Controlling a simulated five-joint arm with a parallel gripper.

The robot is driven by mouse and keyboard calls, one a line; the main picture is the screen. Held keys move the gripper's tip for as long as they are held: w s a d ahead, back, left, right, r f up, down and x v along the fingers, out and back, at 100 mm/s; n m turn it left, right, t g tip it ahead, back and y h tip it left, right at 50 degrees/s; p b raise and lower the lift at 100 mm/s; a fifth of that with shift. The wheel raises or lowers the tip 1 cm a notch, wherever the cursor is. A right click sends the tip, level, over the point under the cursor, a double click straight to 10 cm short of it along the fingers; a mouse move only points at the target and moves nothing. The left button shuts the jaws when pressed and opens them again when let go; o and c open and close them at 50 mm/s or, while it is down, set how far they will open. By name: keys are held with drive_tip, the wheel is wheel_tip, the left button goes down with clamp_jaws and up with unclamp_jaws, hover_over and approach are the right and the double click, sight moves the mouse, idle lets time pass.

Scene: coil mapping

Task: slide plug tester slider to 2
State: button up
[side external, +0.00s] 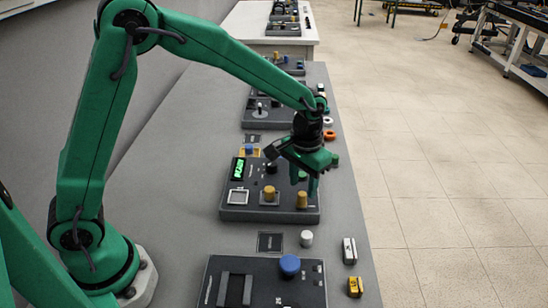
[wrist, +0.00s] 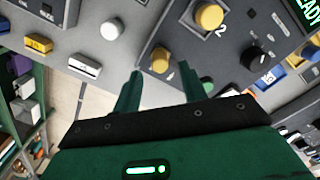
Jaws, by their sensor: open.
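My gripper (side external: 308,184) is open above the front right of a dark grey box (side external: 232,211) with a green lit display (side external: 238,169). In the wrist view, the fingertips (wrist: 161,70) point toward a short yellow knob (wrist: 160,59), which shows between and beyond them. In the side view this yellow knob (side external: 302,199) stands just below the fingers, and I cannot tell if they touch it. A second yellow knob (wrist: 209,17), on a square plate, has a "2" printed beside it. The lettering naming the box is too small to read, and no slider is clearly identifiable.
A black dial (wrist: 254,58) stands on the same box. A nearer box (side external: 213,285) carries a blue knob (side external: 290,265). More boxes stand behind.

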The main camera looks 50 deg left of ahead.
sight(302, 193)
drive_tip(key=shift+f, duration=2.1)
clamp_jaws()
